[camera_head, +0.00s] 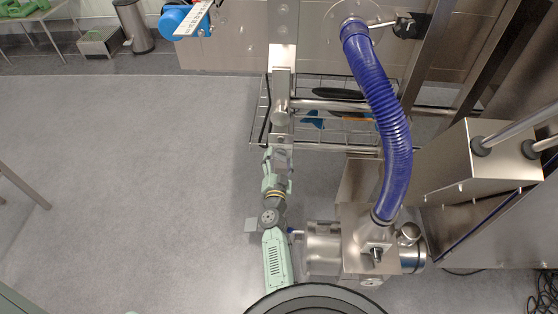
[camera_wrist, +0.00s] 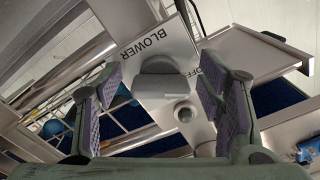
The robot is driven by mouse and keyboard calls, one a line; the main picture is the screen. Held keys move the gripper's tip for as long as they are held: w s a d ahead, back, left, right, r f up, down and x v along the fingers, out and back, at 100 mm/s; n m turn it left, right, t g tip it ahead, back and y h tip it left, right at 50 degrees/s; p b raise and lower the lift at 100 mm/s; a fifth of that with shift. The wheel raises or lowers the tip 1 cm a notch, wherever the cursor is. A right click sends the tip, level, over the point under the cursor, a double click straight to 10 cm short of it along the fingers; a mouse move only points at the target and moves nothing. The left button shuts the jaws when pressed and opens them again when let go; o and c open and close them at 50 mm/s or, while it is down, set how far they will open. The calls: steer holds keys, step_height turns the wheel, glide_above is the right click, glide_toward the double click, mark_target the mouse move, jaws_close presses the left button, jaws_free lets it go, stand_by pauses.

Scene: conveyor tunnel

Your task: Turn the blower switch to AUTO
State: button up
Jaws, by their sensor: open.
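The blower switch (camera_wrist: 160,86) is a grey knob on a pale metal panel (camera_wrist: 145,53), seen in the wrist view. The word BLOWER is printed beside it on the left and OFF on the right. No AUTO mark can be read. My gripper (camera_wrist: 161,80) is open, with one purple-padded finger on each side of the knob in the picture. Clear gaps show between the pads and the knob, and nothing is held. I cannot tell how far the fingertips are from the panel. In the head view my green arm reaches up toward a steel post, where the switch cannot be made out.
A round metal fitting (camera_wrist: 184,113) sits close to the knob on the panel. In the head view a blue ribbed hose (camera_head: 386,115) curves down on the right to a steel blower unit (camera_head: 325,247). A wire rack (camera_head: 345,143) stands behind. Grey floor (camera_head: 120,170) is open at left.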

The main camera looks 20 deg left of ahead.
steer(key=shift+c, duration=0.2)
steer(key=c, duration=1.1)
steer(key=shift+m, duration=0.4)
steer(key=m, duration=0.5)
steer(key=shift+r+m, duration=0.15)
steer(key=shift+m, duration=0.15)
steer(key=m, duration=0.5)
steer(key=shift+s+a+r, duration=0.1)
steer(key=shift+a+r, duration=0.05)
steer(key=shift+m, duration=0.3)
steer(key=o, duration=1.1)
